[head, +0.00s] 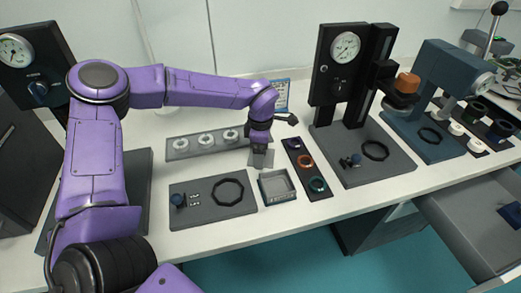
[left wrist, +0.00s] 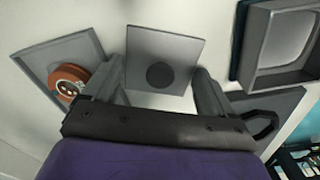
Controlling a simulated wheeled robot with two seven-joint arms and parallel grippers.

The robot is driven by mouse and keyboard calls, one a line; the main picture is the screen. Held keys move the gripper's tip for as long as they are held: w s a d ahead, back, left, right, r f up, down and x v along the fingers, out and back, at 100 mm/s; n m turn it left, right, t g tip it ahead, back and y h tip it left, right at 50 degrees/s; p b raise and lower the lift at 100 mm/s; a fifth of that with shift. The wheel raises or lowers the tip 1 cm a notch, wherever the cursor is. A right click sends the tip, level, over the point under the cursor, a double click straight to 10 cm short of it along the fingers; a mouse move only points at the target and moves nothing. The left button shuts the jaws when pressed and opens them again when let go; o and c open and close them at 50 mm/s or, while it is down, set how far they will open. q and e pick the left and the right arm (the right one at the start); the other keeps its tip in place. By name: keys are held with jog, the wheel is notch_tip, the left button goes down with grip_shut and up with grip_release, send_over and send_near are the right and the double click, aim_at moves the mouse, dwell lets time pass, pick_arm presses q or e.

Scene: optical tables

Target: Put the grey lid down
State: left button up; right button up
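In the head view the lid (head: 267,161) is partly hidden by my left gripper (head: 259,157), just behind an open grey box (head: 263,190). In the left wrist view my left gripper (left wrist: 160,75) has its fingers wide apart. The lid shows beyond and between the fingertips, with no finger visibly closed on it. The box (left wrist: 250,50) is at upper right there. My right gripper is not in view.
A grey rack (head: 180,153) with pale rings stands left of the lid. A dark strip (head: 319,190) with coloured rings lies right of the box. A dark mat (head: 205,212) with an octagonal ring lies in front. A gauge press (head: 325,75) stands at right; an open drawer (head: 455,215) juts out.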

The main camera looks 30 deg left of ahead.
pick_arm(q)
jog(key=shift+s+r, duration=0.15)
jog(key=shift+s, duration=0.1)
notch_tip(320, 180, up, 12)
jog(key=shift+r, duration=0.1)
jog(key=shift+w, duration=0.1)
dwell(0.5)
